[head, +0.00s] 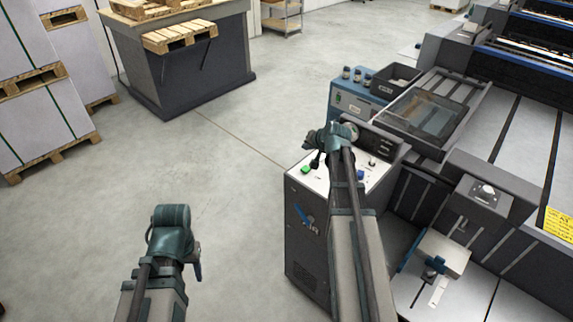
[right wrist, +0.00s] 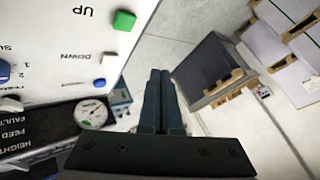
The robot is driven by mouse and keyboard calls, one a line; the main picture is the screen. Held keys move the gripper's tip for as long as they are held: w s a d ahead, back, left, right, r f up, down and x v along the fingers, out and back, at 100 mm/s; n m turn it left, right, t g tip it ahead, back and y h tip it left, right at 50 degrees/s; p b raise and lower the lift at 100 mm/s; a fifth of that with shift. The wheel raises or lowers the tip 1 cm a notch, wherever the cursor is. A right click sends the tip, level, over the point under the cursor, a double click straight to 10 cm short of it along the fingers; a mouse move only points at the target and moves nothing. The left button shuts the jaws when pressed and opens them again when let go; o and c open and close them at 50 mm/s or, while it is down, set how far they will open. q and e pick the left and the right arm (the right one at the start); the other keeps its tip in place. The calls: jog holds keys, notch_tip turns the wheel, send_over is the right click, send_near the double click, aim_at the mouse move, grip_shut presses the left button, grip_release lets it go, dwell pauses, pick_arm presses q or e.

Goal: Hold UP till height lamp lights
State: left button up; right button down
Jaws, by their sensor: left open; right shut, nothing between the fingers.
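The green UP button (head: 306,169) is on the white panel (head: 318,182) atop a grey cabinet. My right gripper (head: 315,157) is over the panel, close to the UP button. In its wrist view the shut, empty fingers (right wrist: 160,75) show right of both buttons, apart from them in the picture. A dark strip carries the HEIGHT label (right wrist: 15,150); I cannot tell whether its lamp is lit. My left gripper (head: 197,268) is open over bare floor.
A round gauge (right wrist: 95,113) is beside the dark strip. The blue box (head: 352,103) and the press (head: 505,130) stand behind and right of the panel. Pallets of stacked white sheets (head: 45,110) are at the left. The floor between is clear.

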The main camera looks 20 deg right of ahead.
aim_at(306, 171)
pick_arm(q)
jog(key=shift+w+a+r, duration=0.1)
jog(key=shift+w+a, duration=0.1)
jog(key=shift+a, duration=0.15)
pick_arm(e)
jog(key=shift+w+d+r, duration=0.25)
jog(key=shift+d, duration=0.05)
jog(key=shift+f, duration=0.15)
pick_arm(q)
notch_tip(306, 171, down, 9)
jog(key=b, duration=0.9)
pick_arm(e)
notch_tip(306, 171, down, 9)
jog(key=shift+r, duration=0.2)
dwell(0.8)
pick_arm(q)
jog(key=shift+f+b, duration=0.35)
pick_arm(e)
jog(key=shift+f, duration=0.4)
